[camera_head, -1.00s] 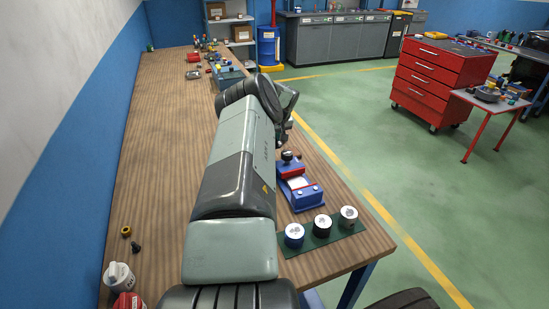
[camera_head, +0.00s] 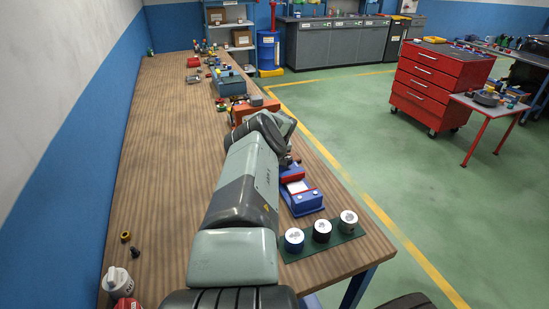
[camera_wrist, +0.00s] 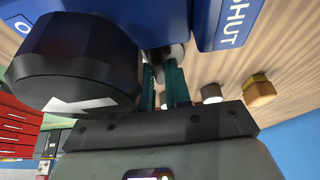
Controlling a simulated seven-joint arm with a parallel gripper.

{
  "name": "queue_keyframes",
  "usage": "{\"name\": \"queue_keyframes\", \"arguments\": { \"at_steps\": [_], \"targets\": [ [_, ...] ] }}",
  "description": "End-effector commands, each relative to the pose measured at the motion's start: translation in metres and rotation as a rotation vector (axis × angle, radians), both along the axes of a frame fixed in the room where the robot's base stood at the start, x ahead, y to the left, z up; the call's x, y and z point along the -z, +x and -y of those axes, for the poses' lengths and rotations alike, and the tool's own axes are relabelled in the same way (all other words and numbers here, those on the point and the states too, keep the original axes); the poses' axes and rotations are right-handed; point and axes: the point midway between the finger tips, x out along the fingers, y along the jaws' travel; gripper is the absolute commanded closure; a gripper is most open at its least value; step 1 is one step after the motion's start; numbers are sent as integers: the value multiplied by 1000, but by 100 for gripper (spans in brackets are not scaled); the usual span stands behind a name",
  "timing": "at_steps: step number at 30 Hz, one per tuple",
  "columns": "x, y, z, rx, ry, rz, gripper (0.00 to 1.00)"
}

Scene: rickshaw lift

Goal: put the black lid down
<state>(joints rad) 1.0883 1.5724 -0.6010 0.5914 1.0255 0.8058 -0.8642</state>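In the wrist view my gripper (camera_wrist: 161,82) has two teal fingers standing a little apart. Their tips reach to a small pale rounded part beside a blue body (camera_wrist: 150,15); whether they grip it is unclear. A large black faceted knob-like piece with a white arrow (camera_wrist: 75,65) is close at left, in front of the blue body. I cannot tell whether it is the black lid. In the head view my arm hides most of the gripper, which is over or beside a blue and red device (camera_head: 303,197). No separate black lid is clearly visible there.
A blue, a black and a grey can (camera_head: 322,230) with pale tops stand on a green mat (camera_head: 350,234) at the front right. An orange-red item (camera_head: 252,110) and a blue box (camera_head: 229,84) stand farther back. The left half of the wooden bench (camera_head: 160,150) is mostly clear.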

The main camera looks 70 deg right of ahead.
Motion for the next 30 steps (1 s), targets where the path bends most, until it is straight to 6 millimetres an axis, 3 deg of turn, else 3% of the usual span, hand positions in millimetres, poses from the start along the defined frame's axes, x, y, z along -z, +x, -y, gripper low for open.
{"name": "queue_keyframes", "arguments": {
  "at_steps": [1,4,17,23,30],
  "targets": [
    [0,0,0,0,0,0,74],
    [-1,0,0,0,-1,-1,59],
    [-10,-2,0,3,-2,1,59],
    [-34,-8,-7,3,-2,2,59],
    [-80,-21,-20,3,-3,3,59]
  ]
}}
